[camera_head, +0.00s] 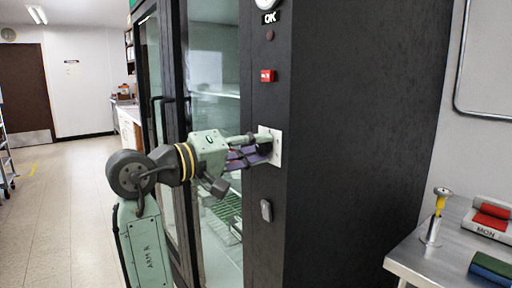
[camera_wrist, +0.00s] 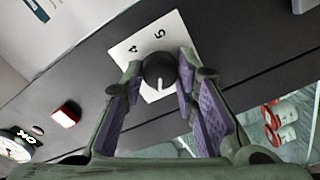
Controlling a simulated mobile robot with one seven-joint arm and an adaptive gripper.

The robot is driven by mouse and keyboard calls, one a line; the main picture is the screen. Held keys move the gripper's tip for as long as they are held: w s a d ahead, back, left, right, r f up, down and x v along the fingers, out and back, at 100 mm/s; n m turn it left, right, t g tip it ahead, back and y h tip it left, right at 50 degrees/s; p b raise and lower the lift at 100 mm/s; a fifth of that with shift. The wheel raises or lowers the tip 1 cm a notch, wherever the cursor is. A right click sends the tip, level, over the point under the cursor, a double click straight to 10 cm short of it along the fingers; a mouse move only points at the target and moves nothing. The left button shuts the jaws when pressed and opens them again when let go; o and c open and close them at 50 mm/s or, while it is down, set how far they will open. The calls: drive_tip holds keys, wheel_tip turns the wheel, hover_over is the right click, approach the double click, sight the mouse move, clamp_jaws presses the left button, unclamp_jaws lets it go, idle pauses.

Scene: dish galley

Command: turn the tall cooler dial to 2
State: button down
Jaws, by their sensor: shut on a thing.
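The tall cooler (camera_head: 360,140) is a black cabinet with glass doors on its left side. Its dial (camera_wrist: 159,70) is a round black knob on a white plate (camera_head: 277,147) on the narrow front post. The plate also shows in the wrist view (camera_wrist: 132,49), with the figures 4 and 5 readable; its other figures are hidden. A white pointer mark on the knob points down in the wrist view, away from 4 and 5. My gripper (camera_wrist: 160,74) is shut on the dial, one purple-padded finger on each side.
Above the dial are a red switch (camera_head: 267,76), an OK label (camera_head: 270,17) and a round gauge (camera_head: 266,3). A grey latch (camera_head: 266,210) sits below it. A metal table (camera_head: 430,255) with several objects stands at the right.

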drive_tip(key=c, duration=1.3)
unclamp_jaws()
drive_tip(key=v, duration=1.2)
